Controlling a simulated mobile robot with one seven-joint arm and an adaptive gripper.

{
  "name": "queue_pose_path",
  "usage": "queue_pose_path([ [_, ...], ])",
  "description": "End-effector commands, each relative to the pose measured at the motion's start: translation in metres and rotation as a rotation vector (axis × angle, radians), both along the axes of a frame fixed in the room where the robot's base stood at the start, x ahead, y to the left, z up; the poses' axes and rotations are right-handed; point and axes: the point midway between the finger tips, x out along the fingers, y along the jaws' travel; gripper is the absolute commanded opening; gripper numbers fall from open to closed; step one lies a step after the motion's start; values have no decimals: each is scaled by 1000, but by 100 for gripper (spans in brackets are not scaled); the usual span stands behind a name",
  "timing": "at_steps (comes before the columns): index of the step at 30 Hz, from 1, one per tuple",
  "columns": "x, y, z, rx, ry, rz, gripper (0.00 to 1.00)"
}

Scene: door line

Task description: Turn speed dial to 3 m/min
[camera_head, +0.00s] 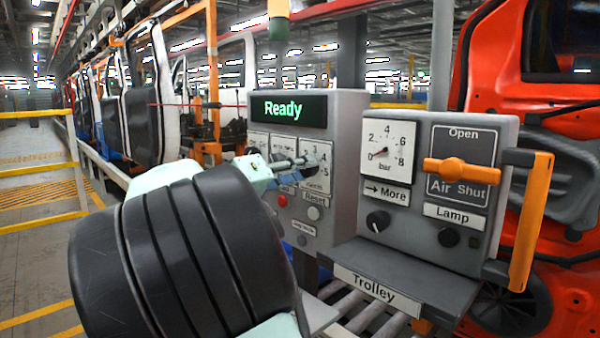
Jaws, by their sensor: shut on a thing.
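A grey control box carries a row of white dial plates below a green "Ready" display. The rightmost plate (322,146) shows the numerals 3, 4 and 5 on its right side. A dark knob (322,160) sits on this plate, and my gripper (303,163) is shut on it, reaching in from the left. My fingers and arm hide the plate's left part and much of the knob. I cannot tell which number the knob points to. The caption under the plate is too small to read surely.
A second grey panel on the right holds a bar gauge (388,153), a "More" knob (378,221), an orange "Air Shut" lever (462,171) and a lamp knob (448,237). Below my gripper are a red button (282,201) and a Reset button (314,213). An orange handle (530,222) stands at the right.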

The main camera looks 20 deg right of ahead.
Motion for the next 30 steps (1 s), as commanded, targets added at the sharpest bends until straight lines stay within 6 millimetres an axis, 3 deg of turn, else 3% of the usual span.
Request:
queue_pose_path([
  [15, 0, 0, 1, -138, 383, -1, 5],
  [30, 0, 0, 0, -182, 502, 0, 5],
])
